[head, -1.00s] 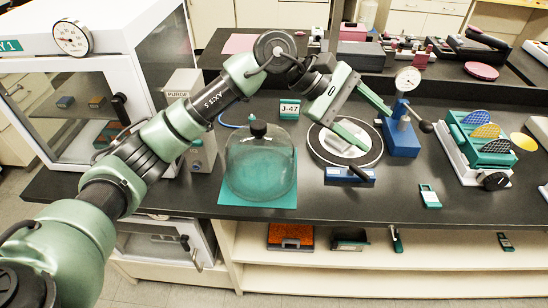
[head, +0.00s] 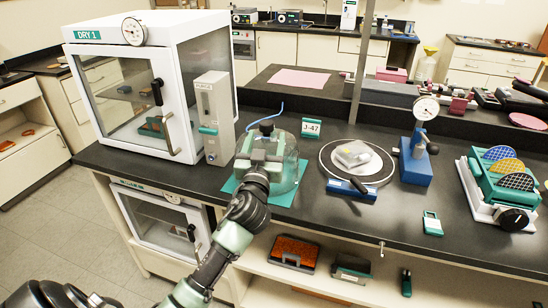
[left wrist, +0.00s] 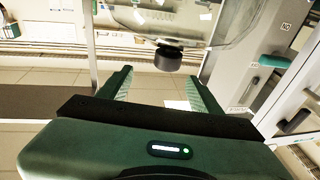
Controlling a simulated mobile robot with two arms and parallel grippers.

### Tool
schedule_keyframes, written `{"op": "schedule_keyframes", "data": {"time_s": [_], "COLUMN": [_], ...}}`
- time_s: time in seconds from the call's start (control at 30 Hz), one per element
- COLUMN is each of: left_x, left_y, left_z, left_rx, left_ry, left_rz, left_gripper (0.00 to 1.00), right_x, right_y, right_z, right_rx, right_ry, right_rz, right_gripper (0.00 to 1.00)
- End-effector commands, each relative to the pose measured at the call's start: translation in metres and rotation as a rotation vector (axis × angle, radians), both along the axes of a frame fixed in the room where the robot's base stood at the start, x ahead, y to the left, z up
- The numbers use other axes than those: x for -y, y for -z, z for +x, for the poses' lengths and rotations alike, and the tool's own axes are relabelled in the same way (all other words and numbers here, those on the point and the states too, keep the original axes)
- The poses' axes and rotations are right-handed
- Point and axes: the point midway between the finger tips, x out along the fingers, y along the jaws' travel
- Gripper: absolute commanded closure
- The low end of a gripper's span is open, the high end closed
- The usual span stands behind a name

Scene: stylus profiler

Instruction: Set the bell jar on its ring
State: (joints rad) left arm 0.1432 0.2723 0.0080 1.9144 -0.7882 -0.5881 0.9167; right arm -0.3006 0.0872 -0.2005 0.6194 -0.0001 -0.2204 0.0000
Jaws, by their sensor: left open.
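The clear bell jar (head: 291,162) stands upright on a teal mat (head: 280,199), its black knob (head: 267,127) on top. My left gripper (head: 262,148) is in front of the jar's upper part in the head view, below the knob in the picture, and hides part of the glass. In the left wrist view its fingers (left wrist: 158,82) are apart with nothing between them. The jar (left wrist: 185,20) and knob (left wrist: 168,60) show there beyond the fingertips. The ring (head: 321,157) lies flat on the bench to the jar's right, around a pale disc holding a clear-and-white piece (head: 353,154). My right gripper is not in view.
A grey box (head: 213,118) stands close left of the jar, beside the white dry cabinet (head: 150,85). A blue gauge stand (head: 416,160) is right of the ring. A blue block (head: 350,189) sits at the ring's front. A J-47 sign (head: 311,128) stands behind.

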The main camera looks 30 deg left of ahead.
Motion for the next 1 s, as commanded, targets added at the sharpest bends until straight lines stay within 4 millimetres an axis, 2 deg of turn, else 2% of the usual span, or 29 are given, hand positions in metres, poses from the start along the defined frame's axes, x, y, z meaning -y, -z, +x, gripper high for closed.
{"op": "schedule_keyframes", "data": {"time_s": [0.17,0.43,0.6,0.9,1.0], "left_x": [-0.011,-0.030,-0.038,-0.040,-0.039], "left_y": [-0.003,-0.006,-0.006,-0.005,-0.005], "left_z": [0.016,0.044,0.062,0.066,0.066], "left_rx": [-0.001,-0.002,-0.001,0.000,0.000], "left_ry": [-0.006,-0.006,-0.005,-0.004,-0.004], "left_rz": [-0.013,-0.007,-0.008,-0.009,-0.009], "left_gripper": [0.35,0.35,0.35,0.35,0.63], "right_x": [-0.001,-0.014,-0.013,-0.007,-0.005], "right_y": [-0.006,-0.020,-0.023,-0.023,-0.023], "right_z": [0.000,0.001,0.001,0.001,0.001], "right_rx": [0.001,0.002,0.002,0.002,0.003], "right_ry": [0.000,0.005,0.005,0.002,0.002], "right_rz": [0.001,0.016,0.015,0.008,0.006], "right_gripper": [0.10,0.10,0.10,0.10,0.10]}}
